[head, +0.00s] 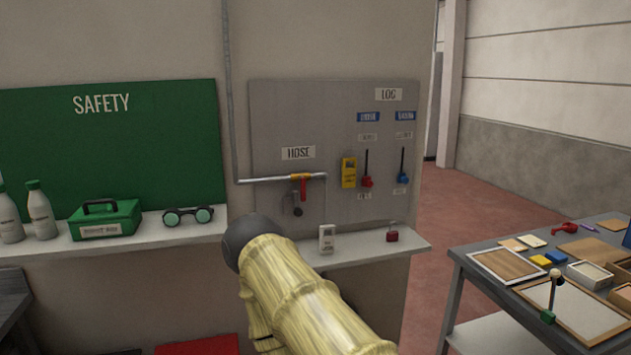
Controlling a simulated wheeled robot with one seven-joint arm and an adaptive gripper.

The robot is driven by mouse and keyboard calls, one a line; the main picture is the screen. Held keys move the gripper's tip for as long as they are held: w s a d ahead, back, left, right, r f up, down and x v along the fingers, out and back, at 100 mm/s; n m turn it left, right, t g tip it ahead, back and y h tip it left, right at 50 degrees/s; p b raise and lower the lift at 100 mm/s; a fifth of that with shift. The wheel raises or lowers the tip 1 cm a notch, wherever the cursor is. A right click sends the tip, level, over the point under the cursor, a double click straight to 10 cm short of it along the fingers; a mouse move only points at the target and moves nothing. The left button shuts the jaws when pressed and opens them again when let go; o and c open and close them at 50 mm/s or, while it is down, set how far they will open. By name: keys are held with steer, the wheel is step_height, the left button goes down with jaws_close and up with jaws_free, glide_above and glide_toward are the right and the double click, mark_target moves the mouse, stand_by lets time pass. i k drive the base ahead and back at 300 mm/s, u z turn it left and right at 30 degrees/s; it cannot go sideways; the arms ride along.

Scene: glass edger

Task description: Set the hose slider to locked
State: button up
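A grey wall panel (335,210) carries two vertical sliders under a LOG sign (388,95). The left slider has a red knob (367,181) and the right one a blue knob (402,178). Both knobs sit near the bottom of their dark slots. Small blue plates (368,117) and pale labels stand above them. Their writing is too small to read, so I cannot tell which slider is the hose one. A HOSE sign (298,153) hangs above a pipe with a red and yellow valve (301,184). My arm reaches up from the bottom middle; my gripper is not visible.
A yellow device (348,172) hangs left of the red slider. A shelf (365,250) below holds a white meter (326,239) and a red padlock (392,233). A green first-aid box (105,220) and goggles stand left. A cluttered table (480,262) stands right, with open floor behind.

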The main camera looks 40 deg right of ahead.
mark_target(365, 181)
steer(key=u, duration=0.1)
steer(key=i, duration=0.6)
steer(key=z, duration=0.7)
steer(key=i, duration=0.55)
steer(key=z, duration=0.65)
